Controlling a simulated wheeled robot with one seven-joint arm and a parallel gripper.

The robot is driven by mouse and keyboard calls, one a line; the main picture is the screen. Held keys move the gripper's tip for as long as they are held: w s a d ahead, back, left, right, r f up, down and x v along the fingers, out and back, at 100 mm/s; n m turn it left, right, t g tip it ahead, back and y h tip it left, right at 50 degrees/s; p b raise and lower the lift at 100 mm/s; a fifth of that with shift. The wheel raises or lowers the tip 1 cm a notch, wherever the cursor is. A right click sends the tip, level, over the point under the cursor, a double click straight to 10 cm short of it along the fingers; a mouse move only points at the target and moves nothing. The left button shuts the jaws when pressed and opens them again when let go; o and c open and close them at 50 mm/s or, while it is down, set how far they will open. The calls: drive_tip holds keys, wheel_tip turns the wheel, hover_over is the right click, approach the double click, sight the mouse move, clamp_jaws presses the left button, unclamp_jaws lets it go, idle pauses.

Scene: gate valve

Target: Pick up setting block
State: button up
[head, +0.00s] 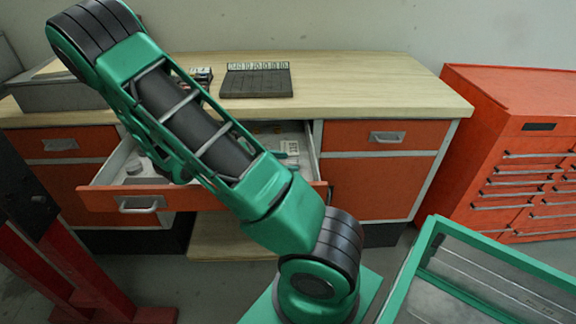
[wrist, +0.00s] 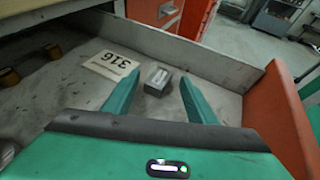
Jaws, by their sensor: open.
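A small dark grey block (wrist: 158,81) with a lighter marked face, which looks like the setting block, rests on the floor of an open drawer in the wrist view. My gripper (wrist: 160,77) is open, with its two green fingers apart on the left and right of the block in the picture. I see no finger clearly touching it, and the height of the fingers above it is hard to tell. In the head view my arm covers much of the drawer (head: 100,199), and I cannot make out the block there.
A paper label (wrist: 110,65) with upside-down digits lies left of the block. A dark case (head: 256,83) sits on the benchtop (head: 370,90).

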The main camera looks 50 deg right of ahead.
drive_tip(key=shift+s+d+f, duration=0.2)
drive_tip(key=shift+d, duration=0.25)
clamp_jaws()
